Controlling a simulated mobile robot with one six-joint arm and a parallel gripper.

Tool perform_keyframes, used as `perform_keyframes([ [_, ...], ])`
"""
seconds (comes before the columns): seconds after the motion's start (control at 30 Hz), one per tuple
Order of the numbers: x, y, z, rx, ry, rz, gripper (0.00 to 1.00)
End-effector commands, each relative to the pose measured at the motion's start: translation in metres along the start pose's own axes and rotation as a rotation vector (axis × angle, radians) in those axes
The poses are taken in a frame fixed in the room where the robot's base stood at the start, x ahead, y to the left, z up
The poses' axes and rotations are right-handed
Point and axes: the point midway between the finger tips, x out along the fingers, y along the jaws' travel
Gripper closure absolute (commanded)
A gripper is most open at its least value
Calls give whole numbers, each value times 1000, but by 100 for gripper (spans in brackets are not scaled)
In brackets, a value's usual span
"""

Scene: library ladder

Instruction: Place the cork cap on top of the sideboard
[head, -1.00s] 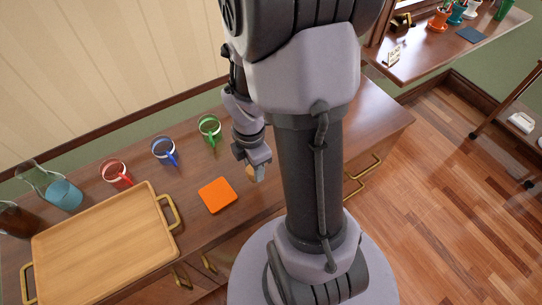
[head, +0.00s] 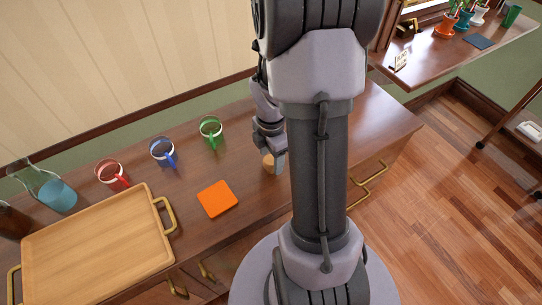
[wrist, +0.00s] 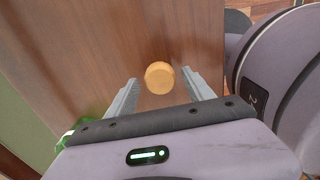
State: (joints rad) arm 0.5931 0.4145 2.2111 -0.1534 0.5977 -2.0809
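The cork cap (head: 268,163) is a small, round, tan piece. It appears to rest on the brown wooden sideboard (head: 245,215), right of the orange square. In the wrist view the cork cap (wrist: 159,78) lies between the tips of my gripper (wrist: 160,76), with a gap on each side. My gripper (head: 273,163) is open and right at the cap, reaching down over the sideboard top. My arm partly hides the sideboard behind it in the head view.
An orange square (head: 217,198) lies left of the cap. Green (head: 210,132), blue (head: 163,151) and red (head: 111,173) mugs stand along the back. A wooden tray (head: 100,240) with brass handles and a glass jug (head: 50,190) are at the left. The sideboard's right end is clear.

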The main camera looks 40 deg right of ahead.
Motion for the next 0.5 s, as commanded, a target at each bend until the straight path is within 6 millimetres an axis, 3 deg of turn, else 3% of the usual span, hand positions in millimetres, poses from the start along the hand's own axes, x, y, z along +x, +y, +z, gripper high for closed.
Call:
perform_keyframes([
  [0.3,-4,0,0,0,0,0,38],
  [0.37,-14,0,0,0,0,1,38],
  [0.5,-56,1,0,2,-1,4,38],
])
